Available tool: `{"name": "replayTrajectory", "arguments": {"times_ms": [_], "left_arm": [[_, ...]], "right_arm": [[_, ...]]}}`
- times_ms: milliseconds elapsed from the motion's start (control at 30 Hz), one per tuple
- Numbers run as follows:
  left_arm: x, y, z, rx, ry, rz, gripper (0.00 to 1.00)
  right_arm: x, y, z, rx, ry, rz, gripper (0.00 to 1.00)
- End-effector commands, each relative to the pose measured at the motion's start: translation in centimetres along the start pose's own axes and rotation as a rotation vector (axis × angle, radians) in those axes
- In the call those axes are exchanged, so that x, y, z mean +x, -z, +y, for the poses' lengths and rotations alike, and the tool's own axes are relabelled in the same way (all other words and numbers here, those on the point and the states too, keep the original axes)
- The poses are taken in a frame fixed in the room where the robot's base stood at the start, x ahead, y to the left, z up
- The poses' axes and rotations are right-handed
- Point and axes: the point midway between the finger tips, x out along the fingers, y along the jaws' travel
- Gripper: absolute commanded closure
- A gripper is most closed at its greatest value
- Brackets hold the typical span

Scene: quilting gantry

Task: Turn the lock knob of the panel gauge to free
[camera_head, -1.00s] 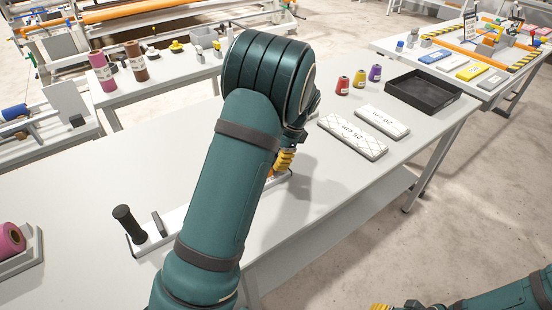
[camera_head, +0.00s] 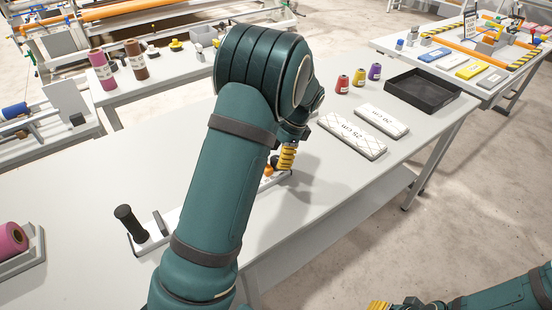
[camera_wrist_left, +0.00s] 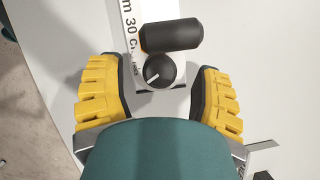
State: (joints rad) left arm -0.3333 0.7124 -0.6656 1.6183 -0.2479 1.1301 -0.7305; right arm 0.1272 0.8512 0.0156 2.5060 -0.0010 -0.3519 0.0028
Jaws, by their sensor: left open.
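The panel gauge (camera_head: 163,225) is a long pale rail lying on the table, with a black upright handle (camera_head: 130,223) at its left end. My forearm hides its middle. In the left wrist view, the lock knob (camera_wrist_left: 164,68) is round and black with a white pointer line towards the lower left. My right gripper (camera_head: 380,306) is cut off at the bottom edge.
Two white quilted blocks (camera_head: 351,137), three thread cones (camera_head: 359,77) and a black tray (camera_head: 424,92) stand further right on the table. A pink roll (camera_head: 12,241) sits on a holder at the far left. The tabletop left of my forearm is mostly clear.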

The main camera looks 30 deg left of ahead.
Motion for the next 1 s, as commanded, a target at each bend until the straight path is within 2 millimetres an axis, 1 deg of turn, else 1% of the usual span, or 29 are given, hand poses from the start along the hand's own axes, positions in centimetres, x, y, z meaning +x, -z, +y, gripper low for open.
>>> {"name": "replayTrajectory", "arguments": {"times_ms": [33,300,400,500,600,700,1000], "left_arm": [[-1.0,0.1,-0.1,0.0,0.003,0.005,0.35],[-6.5,0.1,0.0,0.0,0.003,0.004,0.35],[-8.1,0.0,0.0,-0.001,0.003,0.003,0.35],[-9.4,0.1,0.0,0.0,0.002,0.002,0.35],[-10.1,0.0,0.0,0.0,0.001,0.001,0.35],[-10.5,0.0,0.0,0.0,0.001,0.0,0.35],[-10.5,0.0,0.0,0.0,0.0,0.0,0.35]], "right_arm": [[0.0,0.0,0.0,0.0,0.0,0.0,0.59],[0.0,0.0,0.0,0.0,0.0,0.0,0.59],[0.0,0.0,0.0,0.0,0.0,0.0,0.59],[0.0,0.0,0.0,0.0,0.0,0.0,0.59],[0.0,0.0,0.0,0.0,0.0,0.0,0.59],[0.0,0.0,0.0,0.0,0.0,0.0,0.59],[0.0,0.0,0.0,0.0,0.0,0.0,0.59]]}}
